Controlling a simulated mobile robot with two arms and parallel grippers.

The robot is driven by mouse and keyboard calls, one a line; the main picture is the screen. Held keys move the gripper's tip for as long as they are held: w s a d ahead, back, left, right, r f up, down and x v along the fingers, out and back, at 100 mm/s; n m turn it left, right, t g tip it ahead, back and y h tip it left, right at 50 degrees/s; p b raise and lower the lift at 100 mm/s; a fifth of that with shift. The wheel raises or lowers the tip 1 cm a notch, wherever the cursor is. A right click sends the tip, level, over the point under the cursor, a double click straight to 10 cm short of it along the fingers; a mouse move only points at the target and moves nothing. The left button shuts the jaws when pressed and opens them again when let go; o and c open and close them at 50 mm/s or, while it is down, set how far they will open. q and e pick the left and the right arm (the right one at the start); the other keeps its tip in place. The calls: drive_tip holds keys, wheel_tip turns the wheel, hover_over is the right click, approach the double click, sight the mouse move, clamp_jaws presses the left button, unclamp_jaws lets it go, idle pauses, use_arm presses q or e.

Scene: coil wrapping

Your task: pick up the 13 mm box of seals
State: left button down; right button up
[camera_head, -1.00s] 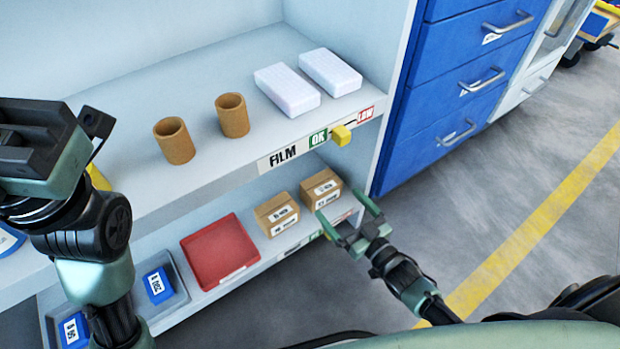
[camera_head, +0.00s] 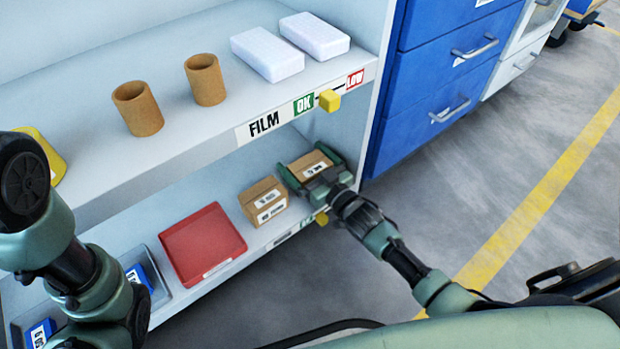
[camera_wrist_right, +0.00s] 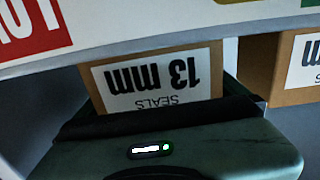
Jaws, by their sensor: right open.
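The 13 mm box of seals (camera_head: 309,161) is a small brown carton at the right end of the lower shelf. In the right wrist view the box (camera_wrist_right: 211,62) shows its white label, upside down, reading "13 mm SEALS". My right gripper (camera_head: 306,164) is open, with its fingers on either side of this box and its palm in front of it. Whether the fingers touch the box cannot be told. The box's lower part is hidden behind the gripper. My left arm is at the left of the head view, but its gripper does not show.
A second carton (camera_head: 263,201) stands just left of the gripper, beside a red tray (camera_head: 203,243). The upper shelf edge with the FILM label (camera_head: 264,124) and yellow slider (camera_head: 329,100) overhangs the box. Blue drawers (camera_head: 440,70) stand to the right. The floor in front is clear.

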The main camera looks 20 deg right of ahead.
drive_tip(key=shift+w, duration=0.15)
drive_tip(key=c, duration=1.4)
drive_tip(key=shift+r, duration=0.15)
drive_tip(key=c, duration=0.4)
